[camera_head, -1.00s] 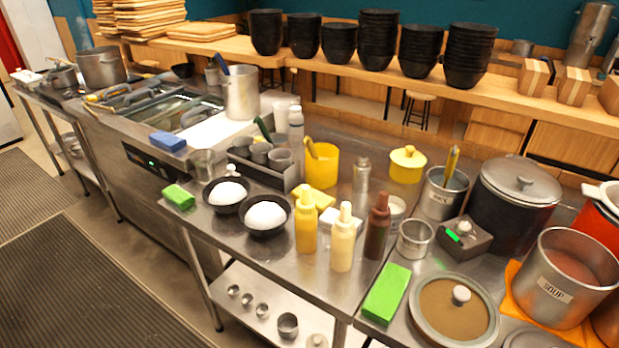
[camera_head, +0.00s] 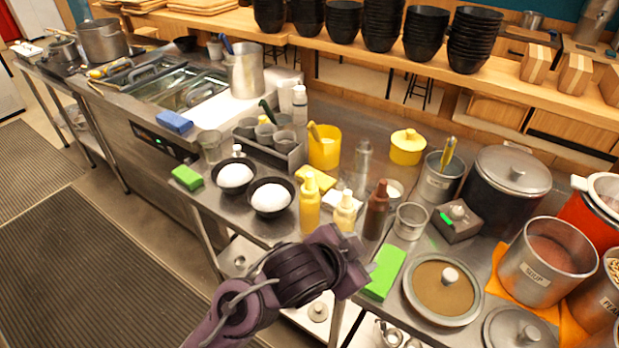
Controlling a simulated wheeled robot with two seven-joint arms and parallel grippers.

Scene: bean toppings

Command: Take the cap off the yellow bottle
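The yellow bottle (camera_head: 309,209) stands upright on the steel counter, and its pointed yellow cap (camera_head: 308,184) is on it. A cream bottle (camera_head: 344,212) with a light cap and a brown bottle (camera_head: 376,212) stand to its right. My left arm comes in from the bottom, left of centre, and ends at my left gripper (camera_head: 348,262). My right gripper is not in view.
Two black bowls with white contents (camera_head: 270,198) sit left of the yellow bottle. A yellow sponge (camera_head: 318,180) and yellow container (camera_head: 324,148) are behind it. A green block (camera_head: 384,272) and a lidded pan (camera_head: 443,290) are to the right. Floor (camera_head: 95,265) is open at left.

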